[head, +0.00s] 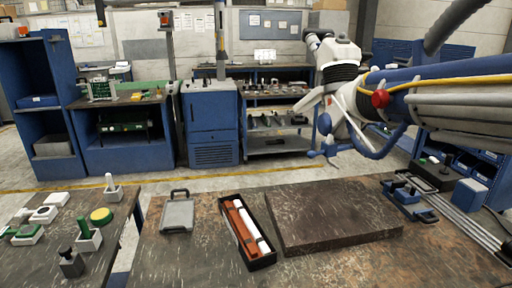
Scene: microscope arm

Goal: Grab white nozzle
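No part is clearly recognisable as the white nozzle. A white rod-like piece (252,228) lies beside an orange-brown bar (238,224) in a narrow black open box (263,264) on the worn bench. A small white upright piece (113,192) stands near the back of the left table. A white microscope head (341,55) hangs over the bench from a thick blue and white arm (440,90), with white parts pointing down and left. Neither of my grippers shows in the head view.
A dark rectangular slab (330,214) covers the middle of the bench (190,265). A grey flat case (178,214) lies left of the black box. Blue-handled holders (408,198) stand at the right.

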